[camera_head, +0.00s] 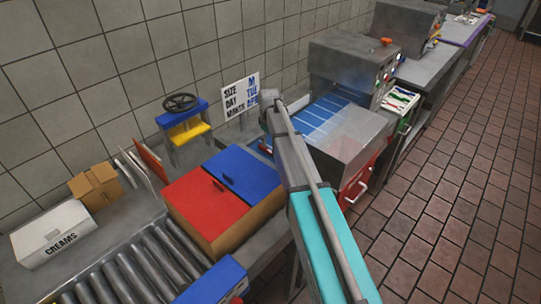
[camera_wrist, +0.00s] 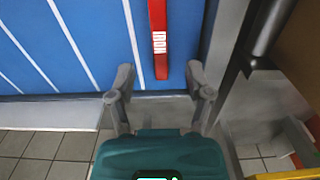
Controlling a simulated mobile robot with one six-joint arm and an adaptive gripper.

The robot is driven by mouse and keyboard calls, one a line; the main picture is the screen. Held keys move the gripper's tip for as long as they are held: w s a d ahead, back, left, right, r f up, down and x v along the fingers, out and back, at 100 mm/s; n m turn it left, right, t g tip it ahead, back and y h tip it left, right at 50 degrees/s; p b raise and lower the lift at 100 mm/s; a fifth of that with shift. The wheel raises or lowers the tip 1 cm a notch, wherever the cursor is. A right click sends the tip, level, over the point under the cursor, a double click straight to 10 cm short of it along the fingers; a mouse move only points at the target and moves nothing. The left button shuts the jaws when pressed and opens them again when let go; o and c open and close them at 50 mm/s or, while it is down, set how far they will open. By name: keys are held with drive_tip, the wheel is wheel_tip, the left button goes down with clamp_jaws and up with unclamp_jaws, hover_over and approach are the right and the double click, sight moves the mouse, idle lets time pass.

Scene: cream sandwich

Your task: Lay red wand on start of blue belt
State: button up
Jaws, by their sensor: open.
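The red wand (camera_wrist: 158,38), with white lettering that seems to read IRON, lies on the blue belt (camera_wrist: 70,40) in the wrist view. It is close to the belt's right end, beside a grey metal frame, and its upper end is out of the picture. My gripper (camera_wrist: 160,75) is open, with its fingertips apart on either side of the wand's near end; I see no contact. The blue belt with white cross lines also shows in the head view (camera_head: 322,115), running into a grey machine.
A grey machine (camera_head: 350,62) stands over the belt's far end. A box with a red lid (camera_head: 203,196) and blue lid is left of my arm. A roller track (camera_head: 140,272) and a white CREAMS box (camera_head: 52,235) are at lower left. The tiled floor at right is clear.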

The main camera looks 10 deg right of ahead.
sight(270, 151)
drive_tip(key=shift+f, duration=0.1)
idle(0.3)
drive_tip(key=shift+s+d+f+b, duration=0.1)
drive_tip(key=shift+f+b, duration=2.4)
drive_tip(key=shift+b, duration=0.1)
clamp_jaws()
